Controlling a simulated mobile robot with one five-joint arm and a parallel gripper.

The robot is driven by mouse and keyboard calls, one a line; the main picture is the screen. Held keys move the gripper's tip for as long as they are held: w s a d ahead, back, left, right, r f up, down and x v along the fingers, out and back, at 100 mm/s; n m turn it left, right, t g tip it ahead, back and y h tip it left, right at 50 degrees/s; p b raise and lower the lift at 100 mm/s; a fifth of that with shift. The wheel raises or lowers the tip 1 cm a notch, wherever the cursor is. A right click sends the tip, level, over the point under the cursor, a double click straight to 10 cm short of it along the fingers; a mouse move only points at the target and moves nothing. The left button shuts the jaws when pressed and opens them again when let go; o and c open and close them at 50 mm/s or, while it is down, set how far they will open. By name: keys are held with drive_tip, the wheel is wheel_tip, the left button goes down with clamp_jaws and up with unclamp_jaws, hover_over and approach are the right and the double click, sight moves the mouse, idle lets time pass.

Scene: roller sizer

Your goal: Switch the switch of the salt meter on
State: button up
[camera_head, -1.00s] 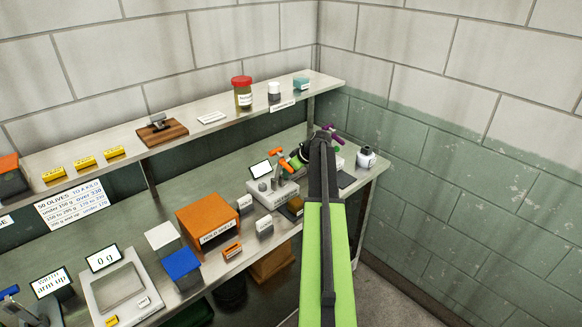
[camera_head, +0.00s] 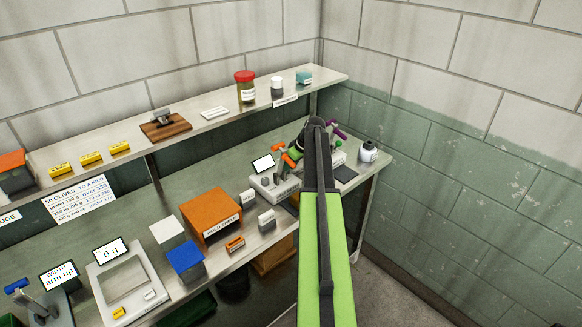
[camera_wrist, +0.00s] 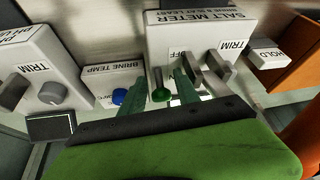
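The salt meter (camera_head: 264,186) is a light grey box with a small screen, on the bench left of my arm. In the wrist view its labelled face (camera_wrist: 195,35) is upside down, with a dark grey switch lever (camera_wrist: 188,70) by an OFF mark and a TRIM knob (camera_wrist: 222,70) beside it. A round green part (camera_wrist: 160,95) shows at its edge. My gripper (camera_wrist: 170,80) has two green fingers a little apart, with nothing clearly held; they are beside the switch lever. Contact cannot be told. In the head view my arm hides the fingers.
A brine temp box (camera_wrist: 112,75) with a blue knob and another meter with a TRIM knob (camera_wrist: 50,93) stand close by. A HOLD tag (camera_wrist: 268,54) and the orange hold shelf (camera_head: 211,214) are on the other side. The upper shelf (camera_head: 215,122) runs behind.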

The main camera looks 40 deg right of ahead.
drive_tip(key=shift+o, duration=0.7)
drive_tip(key=shift+s+r+p, duration=0.15)
drive_tip(key=shift+r+p, duration=0.35)
drive_tip(key=shift+r, duration=0.05)
drive_tip(key=p+v, duration=1.4)
drive_tip(key=v, duration=0.2)
drive_tip(key=shift+p, duration=0.35)
drive_tip(key=shift+s+r, duration=0.1)
drive_tip(key=shift+s, duration=0.05)
